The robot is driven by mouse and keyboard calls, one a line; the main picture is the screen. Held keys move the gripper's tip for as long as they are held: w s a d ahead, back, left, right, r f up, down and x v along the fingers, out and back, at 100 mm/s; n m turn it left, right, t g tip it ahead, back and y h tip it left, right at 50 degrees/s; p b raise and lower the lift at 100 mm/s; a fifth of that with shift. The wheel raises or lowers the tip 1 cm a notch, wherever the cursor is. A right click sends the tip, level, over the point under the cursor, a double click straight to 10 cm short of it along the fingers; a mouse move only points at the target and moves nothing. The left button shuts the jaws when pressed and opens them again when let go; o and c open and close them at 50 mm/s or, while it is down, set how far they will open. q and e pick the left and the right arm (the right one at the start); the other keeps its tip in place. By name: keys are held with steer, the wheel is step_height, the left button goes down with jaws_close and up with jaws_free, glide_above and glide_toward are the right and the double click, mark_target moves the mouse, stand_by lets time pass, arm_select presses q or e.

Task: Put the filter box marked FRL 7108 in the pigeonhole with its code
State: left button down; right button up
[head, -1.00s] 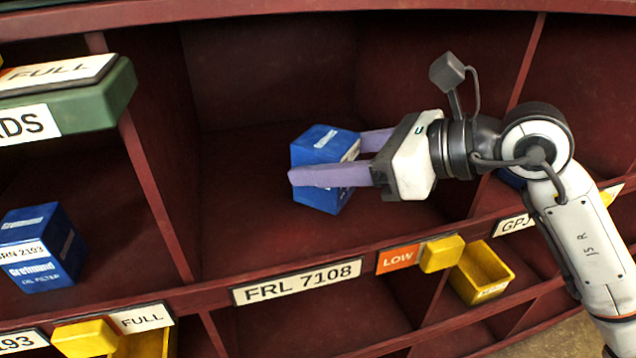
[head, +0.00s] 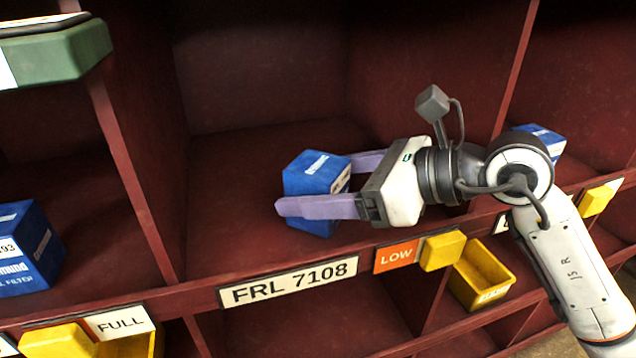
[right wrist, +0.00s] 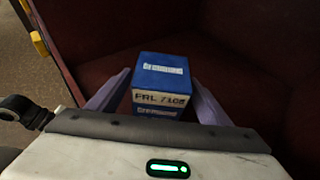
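The blue filter box (head: 312,176) stands upright on the floor of the pigeonhole above the FRL 7108 label (head: 290,281). In the right wrist view the box (right wrist: 160,80) shows a white code strip that reads like FRL 7108. My right gripper (head: 312,190) reaches in from the right, with its lilac fingers on either side of the box. The fingers look spread, with small gaps beside the box in the right wrist view. The near finger hides part of the box in the head view. My left gripper is not in view.
An orange LOW tag (head: 396,256) with a yellow slider (head: 442,251) sits on the shelf lip. Dark red dividers wall the pigeonhole on both sides. Another blue box (head: 28,248) stands in the left pigeonhole, and one (head: 540,139) stands to the right. A yellow bin (head: 481,275) is below.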

steer(key=shift+r, duration=0.1)
steer(key=shift+r, duration=0.2)
steer(key=p+v, duration=0.1)
steer(key=v, duration=1.1)
steer(key=shift+f, duration=0.2)
stand_by(1.6)
